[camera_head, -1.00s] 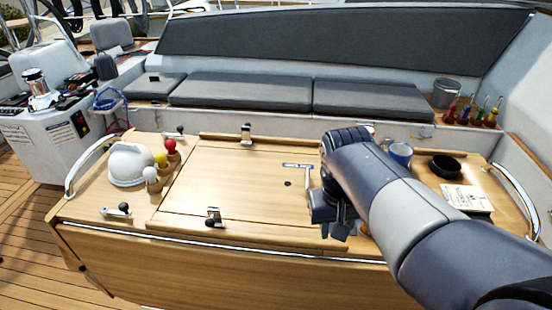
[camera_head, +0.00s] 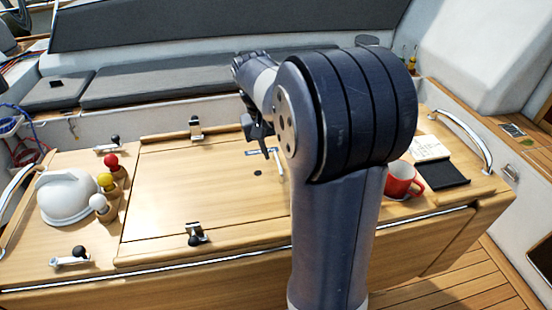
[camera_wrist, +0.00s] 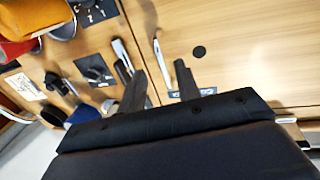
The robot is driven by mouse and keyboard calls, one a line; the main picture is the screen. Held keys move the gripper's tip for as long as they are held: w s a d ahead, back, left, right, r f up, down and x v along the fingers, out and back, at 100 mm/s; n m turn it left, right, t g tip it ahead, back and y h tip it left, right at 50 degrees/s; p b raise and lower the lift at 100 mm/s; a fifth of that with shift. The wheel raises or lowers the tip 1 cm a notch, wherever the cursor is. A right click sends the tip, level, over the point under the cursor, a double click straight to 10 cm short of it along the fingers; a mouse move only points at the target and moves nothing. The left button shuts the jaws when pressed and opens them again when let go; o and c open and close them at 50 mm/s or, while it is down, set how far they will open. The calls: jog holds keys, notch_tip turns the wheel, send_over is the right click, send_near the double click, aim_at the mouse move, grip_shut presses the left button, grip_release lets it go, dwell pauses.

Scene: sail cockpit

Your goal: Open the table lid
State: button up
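The table lid (camera_head: 190,195) is a flat light-wood panel in the middle of the cockpit table, lying closed. It also fills the upper right of the wrist view (camera_wrist: 260,50). A small dark round spot (camera_head: 258,173) and a slim pale bar handle (camera_head: 279,163) are near its right edge. The handle shows in the wrist view (camera_wrist: 162,63) just beyond my fingers. My gripper (camera_wrist: 160,86) is open and empty above that edge. In the head view my gripper (camera_head: 266,138) is partly hidden by my arm, as is the lid's right side.
Metal latches with dark knobs stand at the lid's back (camera_head: 196,128) and front (camera_head: 194,236). Left are a white dome (camera_head: 68,198) and red, yellow and white balls in holders. Right are a red mug (camera_head: 402,180), a dark pad (camera_head: 443,174) and a steel rail (camera_head: 465,140).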

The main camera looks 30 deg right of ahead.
aim_at(279, 166)
jog(key=shift+s+d+f, duration=0.1)
jog(key=shift+d+f, duration=0.15)
jog(key=shift+f, duration=0.85)
jog(key=shift+s+d+f, duration=0.1)
jog(key=shift+d+f, duration=0.1)
jog(key=shift+f, duration=0.9)
jog(key=shift+c, duration=0.2)
grip_shut()
jog(key=shift+r, duration=0.1)
